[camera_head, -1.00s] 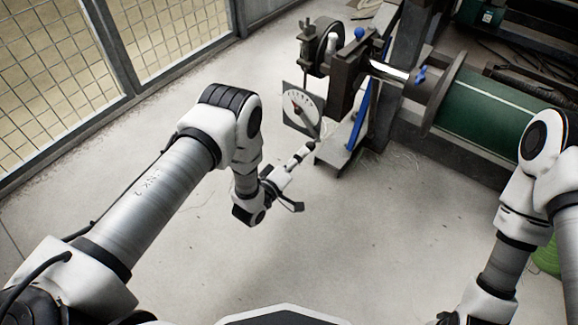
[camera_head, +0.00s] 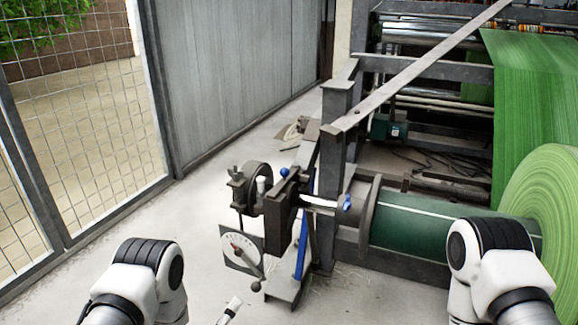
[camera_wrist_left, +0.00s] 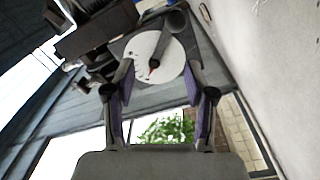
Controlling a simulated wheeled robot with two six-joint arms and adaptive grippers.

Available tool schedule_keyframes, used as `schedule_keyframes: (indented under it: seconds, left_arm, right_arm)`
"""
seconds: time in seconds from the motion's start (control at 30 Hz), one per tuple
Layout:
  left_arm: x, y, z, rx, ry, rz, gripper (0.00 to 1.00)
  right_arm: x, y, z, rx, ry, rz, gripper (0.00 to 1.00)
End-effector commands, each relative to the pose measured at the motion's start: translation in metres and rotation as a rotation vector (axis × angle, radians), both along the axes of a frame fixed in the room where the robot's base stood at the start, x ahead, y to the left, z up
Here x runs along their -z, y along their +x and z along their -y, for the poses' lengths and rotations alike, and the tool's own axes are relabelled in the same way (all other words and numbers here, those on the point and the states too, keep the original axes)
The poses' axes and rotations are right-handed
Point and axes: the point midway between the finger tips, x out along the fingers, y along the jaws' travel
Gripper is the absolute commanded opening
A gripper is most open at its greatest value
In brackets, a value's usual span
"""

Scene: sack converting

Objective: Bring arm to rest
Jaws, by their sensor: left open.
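My left gripper (camera_wrist_left: 158,85) shows in the left wrist view with its two purple-padded fingers apart and nothing between them. A white dial (camera_wrist_left: 152,58) with a red pointer hub appears beyond the fingers. In the head view my left arm (camera_head: 145,275) comes in at the lower left, and its gripper is mostly or wholly below the frame. The same dial, with a dark lever (camera_head: 250,267), hangs on the machine stand to the right of this arm. My right arm (camera_head: 490,260) shows at the lower right, with its gripper out of view.
The machine stand (camera_head: 285,225) carries a handwheel and blue knobs. A green roller (camera_head: 410,228) and a large green roll (camera_head: 550,195) lie to the right. A mesh fence (camera_head: 90,110) runs along the left. Pale floor (camera_head: 200,205) is clear between fence and stand.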

Motion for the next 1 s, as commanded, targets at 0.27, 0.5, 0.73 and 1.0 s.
schedule_keyframes:
  seconds: [0.27,0.5,0.73,1.0]
  left_arm:
    - [0.050,-0.124,-0.055,-0.031,0.515,-0.669,0.55]
    - [0.078,-0.262,-0.075,0.254,0.860,-1.109,0.55]
    - [0.038,-0.325,-0.079,0.572,1.047,-1.243,0.55]
    - [-0.056,-0.324,-0.079,0.568,1.046,-1.241,0.55]
  right_arm:
    - [-0.019,0.000,0.000,0.000,0.000,0.000,0.60]
    - [-0.020,0.000,0.000,0.000,0.000,0.000,0.60]
    - [-0.060,0.000,0.000,0.000,0.000,-0.001,0.60]
    - [-0.154,0.000,0.000,0.000,0.000,0.000,0.60]
